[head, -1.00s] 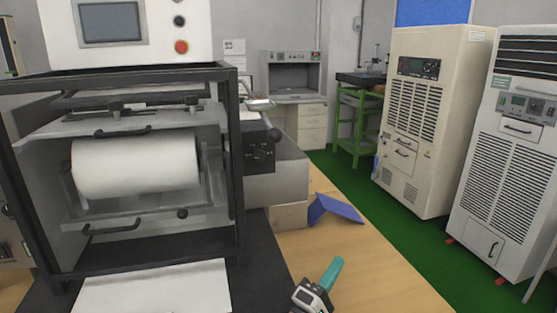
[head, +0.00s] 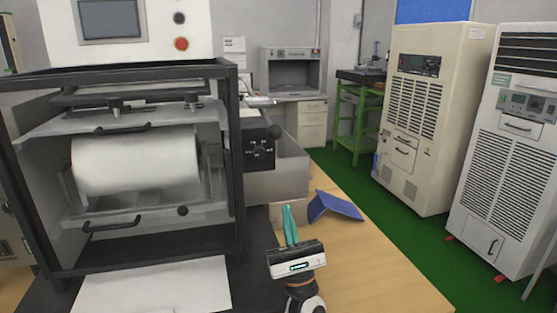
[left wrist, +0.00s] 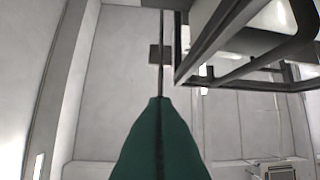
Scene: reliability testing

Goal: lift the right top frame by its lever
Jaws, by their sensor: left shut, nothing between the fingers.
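My left gripper (head: 290,208) stands upright in the lower middle of the head view, its teal fingers together and empty. Its fingertips appear in front of the grey machine body (head: 277,180) right of the black-framed machine. A black lever knob (head: 274,132) shows above that body, higher in the picture than the fingertips. Which part is the right top frame I cannot tell for certain. In the left wrist view the green fingers (left wrist: 160,105) are pressed together, with a dark metal frame (left wrist: 235,65) beyond them at upper right. My right gripper is not in view.
The black-framed machine (head: 239,170) with a white roll (head: 135,160) fills the left. A blue angled object (head: 335,206) lies on the wooden table (head: 375,260), whose right part is clear. White cabinets (head: 425,120) stand on the green floor.

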